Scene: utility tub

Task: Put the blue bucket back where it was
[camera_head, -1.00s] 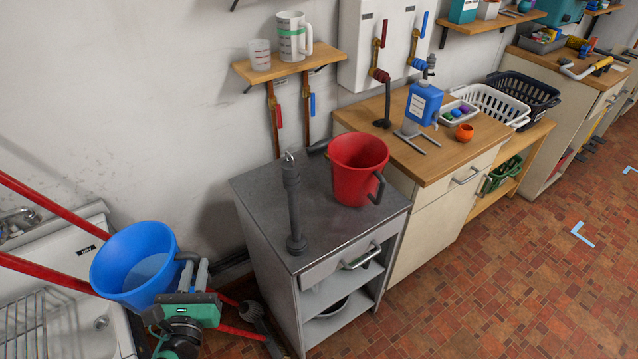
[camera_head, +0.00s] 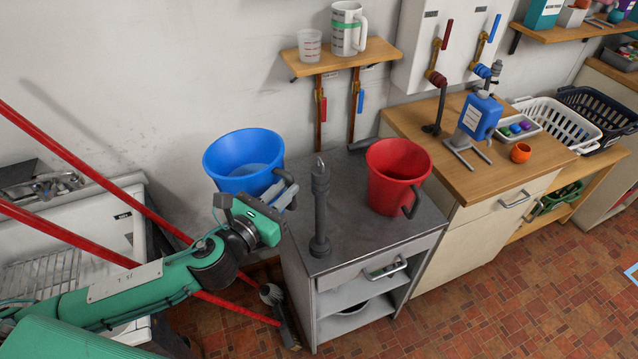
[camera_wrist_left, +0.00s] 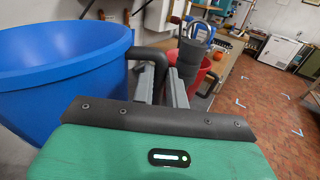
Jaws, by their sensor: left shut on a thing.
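The blue bucket (camera_head: 243,158) holds some clear water and is upright. It is at the left rear edge of the grey cabinet top (camera_head: 352,250); whether it rests there or hangs in the air, I cannot tell. My left gripper (camera_head: 283,190) is shut on the bucket's dark side handle. In the left wrist view the bucket (camera_wrist_left: 55,80) fills the left side, with the handle running between the fingers (camera_wrist_left: 167,84). A red bucket (camera_head: 392,180) stands on the cabinet top, to the right of a dark grey upright post (camera_head: 320,215). My right gripper is not in view.
A white sink (camera_head: 80,235) stands at the left, with long red poles (camera_head: 75,165) slanting across it. A wall shelf (camera_head: 340,60) with measuring jugs is above the cabinet. A wooden counter (camera_head: 440,140) with a blue dispenser (camera_head: 480,117) is at the right.

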